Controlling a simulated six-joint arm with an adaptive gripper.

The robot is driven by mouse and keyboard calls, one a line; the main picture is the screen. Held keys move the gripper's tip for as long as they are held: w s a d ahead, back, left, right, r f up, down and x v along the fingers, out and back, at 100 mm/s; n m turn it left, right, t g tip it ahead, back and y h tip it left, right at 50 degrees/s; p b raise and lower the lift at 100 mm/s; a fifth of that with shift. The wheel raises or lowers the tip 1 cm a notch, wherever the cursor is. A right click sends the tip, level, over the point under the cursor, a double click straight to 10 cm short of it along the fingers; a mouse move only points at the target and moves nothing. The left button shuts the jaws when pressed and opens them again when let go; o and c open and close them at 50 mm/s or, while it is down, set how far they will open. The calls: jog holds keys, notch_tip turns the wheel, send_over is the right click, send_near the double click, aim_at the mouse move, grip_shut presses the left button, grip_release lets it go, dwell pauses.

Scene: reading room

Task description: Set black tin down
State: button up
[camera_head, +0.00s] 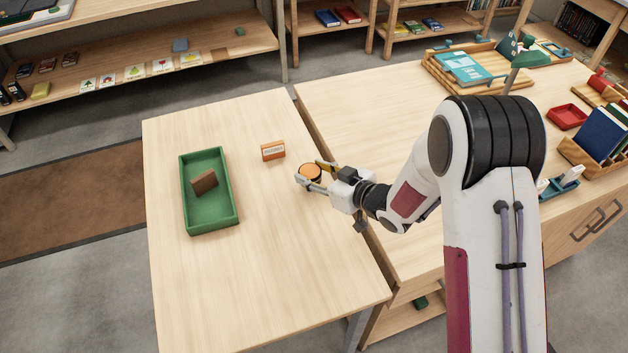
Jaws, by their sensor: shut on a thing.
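My gripper (311,175) reaches in from the right over the near wooden table and is shut on a small round tin (310,171). The tin's top is orange, and a dark edge shows beneath it. One finger is on its far side and one on its near side. The tin looks upright. I cannot tell whether its base touches the table or is a little above it. The fingers hide part of its side.
An orange-and-white box (273,151) stands left of the tin. A green tray (233,217) holding a brown block (204,182) lies farther left. The front of the near table (270,290) is clear. A second table (370,105) adjoins at right, with a narrow gap.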

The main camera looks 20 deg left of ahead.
aim_at(314, 181)
jog(key=shift+f, duration=1.6)
jog(key=shift+f, duration=0.1)
jog(key=o, duration=1.2)
jog(key=shift+c, duration=0.2)
jog(key=shift+d, duration=0.15)
jog(key=v, duration=1.2)
